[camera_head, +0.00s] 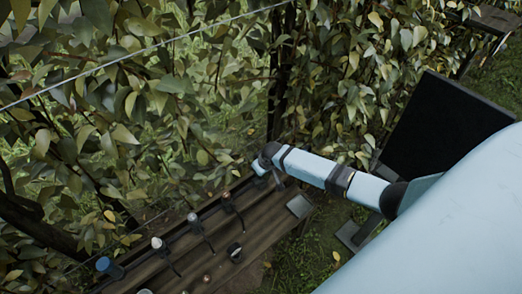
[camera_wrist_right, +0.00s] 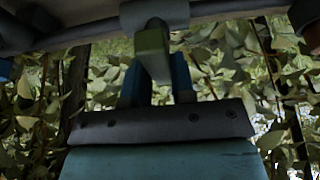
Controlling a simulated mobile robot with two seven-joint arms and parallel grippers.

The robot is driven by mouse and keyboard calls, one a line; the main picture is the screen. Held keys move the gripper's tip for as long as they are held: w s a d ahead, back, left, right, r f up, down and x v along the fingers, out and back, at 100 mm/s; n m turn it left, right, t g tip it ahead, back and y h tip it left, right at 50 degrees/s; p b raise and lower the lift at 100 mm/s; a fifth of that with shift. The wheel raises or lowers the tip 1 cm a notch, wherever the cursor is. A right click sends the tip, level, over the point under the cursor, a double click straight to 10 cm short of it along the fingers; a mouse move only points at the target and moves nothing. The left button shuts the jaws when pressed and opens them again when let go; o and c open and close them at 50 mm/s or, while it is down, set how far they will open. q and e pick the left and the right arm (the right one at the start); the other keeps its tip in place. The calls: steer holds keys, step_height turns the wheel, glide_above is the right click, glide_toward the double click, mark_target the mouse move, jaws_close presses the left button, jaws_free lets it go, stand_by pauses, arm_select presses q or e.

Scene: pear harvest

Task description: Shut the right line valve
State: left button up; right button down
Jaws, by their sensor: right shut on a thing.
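My right arm reaches in from the right in the head view, and its gripper (camera_head: 261,171) is at the far end of a brown wooden bench, against the leaves. In the right wrist view, my right gripper (camera_wrist_right: 158,82) has its two blue fingers on either side of the green valve handle (camera_wrist_right: 152,48) and is shut on it. The handle hangs down from a grey fitting on a horizontal pipe (camera_wrist_right: 85,33). The valve is too small and covered to make out in the head view. My left gripper is not in view.
The brown bench (camera_head: 218,262) carries a row of several small fittings, one with a blue top (camera_head: 104,264). A leafy hedge (camera_head: 130,110) stands close behind, with a thin wire (camera_head: 150,48) across it. A black panel (camera_head: 440,125) stands at the right.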

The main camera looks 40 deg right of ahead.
stand_by(0.3)
steer(key=c, duration=1)
jaws_free()
steer(key=shift+o, duration=0.2)
steer(key=shift+r, duration=0.15)
steer(key=v, duration=1.3)
steer(key=shift+s+r, duration=0.2)
steer(key=shift+r, duration=0.1)
